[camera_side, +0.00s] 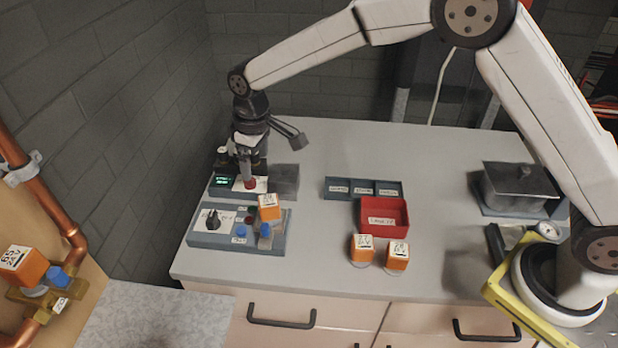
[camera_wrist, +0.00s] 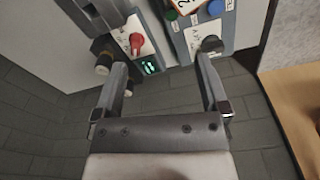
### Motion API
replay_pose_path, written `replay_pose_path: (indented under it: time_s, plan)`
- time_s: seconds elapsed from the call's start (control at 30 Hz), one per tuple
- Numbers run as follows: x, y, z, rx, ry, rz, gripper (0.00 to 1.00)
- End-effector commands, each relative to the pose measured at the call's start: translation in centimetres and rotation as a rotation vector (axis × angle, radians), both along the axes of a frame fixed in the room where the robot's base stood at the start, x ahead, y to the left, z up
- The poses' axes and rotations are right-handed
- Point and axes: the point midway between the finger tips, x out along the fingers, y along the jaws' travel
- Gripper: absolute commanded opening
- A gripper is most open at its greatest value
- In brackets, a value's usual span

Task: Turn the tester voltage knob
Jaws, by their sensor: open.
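The tester with a lit green display (camera_side: 222,181) stands at the back left of the worktop and carries a red knob (camera_side: 250,183) on a white label. The red knob (camera_wrist: 136,41) and display (camera_wrist: 150,67) also show in the wrist view. In front of it is a second panel (camera_side: 262,247) with a black knob (camera_side: 212,221), which also shows in the wrist view (camera_wrist: 211,43). No readable label tells which knob sets the voltage. My gripper (camera_side: 247,163) is open and empty, pointing down over the tester. In the wrist view its fingers (camera_wrist: 161,66) are spread wide; contact with the red knob cannot be told.
Two more orange parts (camera_side: 362,248) (camera_side: 397,256) stand before a red bin (camera_side: 399,229) and a blue-grey tray (camera_side: 336,196). A pot (camera_side: 515,187) is at right. The wall is close at left.

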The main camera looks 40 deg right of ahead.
Motion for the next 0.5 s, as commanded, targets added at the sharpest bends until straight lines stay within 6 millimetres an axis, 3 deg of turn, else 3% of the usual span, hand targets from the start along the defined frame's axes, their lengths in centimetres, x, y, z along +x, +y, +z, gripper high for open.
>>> replay_pose_path:
  time_s: [0.3, 0.5]
  plan:
    - [1.9, 7.1, -1.9, -0.019, 0.039, 0.148, 0.94]
    - [2.1, 10.1, -2.8, -0.028, 0.055, 0.213, 0.94]
